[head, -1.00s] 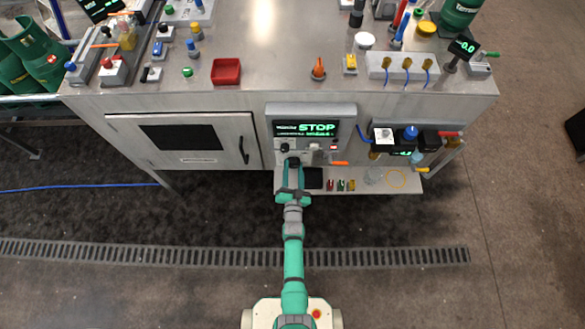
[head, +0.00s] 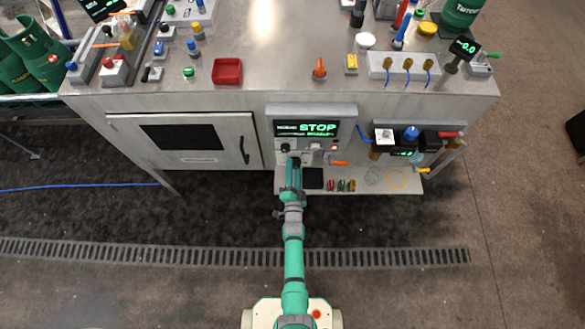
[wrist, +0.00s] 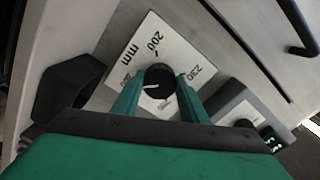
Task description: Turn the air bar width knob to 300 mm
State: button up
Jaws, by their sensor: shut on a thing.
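The air bar width knob (wrist: 157,82) is a round black knob with white marks on its face, in the middle of the wrist view. It sits on a white scale plate (wrist: 182,50) that reads "200 mm" at the top and "230" at the right. A third label at the lower left is partly hidden by a finger. My gripper (wrist: 158,98) has its two green fingers on either side of the knob and is shut on it. In the head view my gripper (head: 293,163) is at the panel below the display, and I cannot make out the knob.
A display (head: 306,129) reading "STOP" is just above my gripper. A low shelf (head: 408,184) with small coloured parts is at the lower right. A black block (wrist: 70,88) is left of the scale plate. A cabinet door handle (head: 244,150) is to the left.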

jog(key=shift+d+r, duration=0.1)
jog(key=shift+r, duration=0.05)
jog(key=o, duration=1)
jog(key=shift+o, duration=0.2)
jog(key=shift+s, duration=0.15)
jog(key=shift+s, duration=0.25)
jog(key=s, duration=1)
